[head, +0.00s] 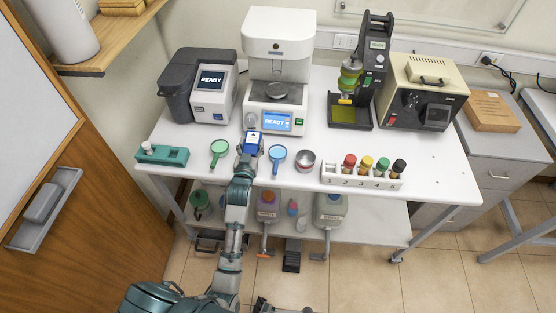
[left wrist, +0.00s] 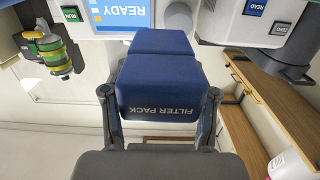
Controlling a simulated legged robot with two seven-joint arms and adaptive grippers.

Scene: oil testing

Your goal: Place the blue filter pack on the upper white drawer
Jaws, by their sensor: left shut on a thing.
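The blue filter pack (left wrist: 160,85) is held between the two fingers of my left gripper (left wrist: 160,110), which is shut on it. In the head view the pack (head: 253,137) is small and partly covered by the left gripper (head: 249,148). It is near the table's front edge, in front of the white machine with the READY screen. A pale grey-white drawer cabinet stands at the right; its upper drawer (head: 492,176) has a handle and looks shut. A dark part at the bottom edge may be my right gripper (head: 285,308); its fingers are not clear.
A brown box (head: 491,111) lies on the cabinet top. The white table (head: 430,165) holds a blue magnifier (head: 278,153), a green magnifier (head: 218,148), a metal bowl (head: 306,158) and a rack of capped bottles (head: 362,178). Instruments line the back. Tiled floor is open in front.

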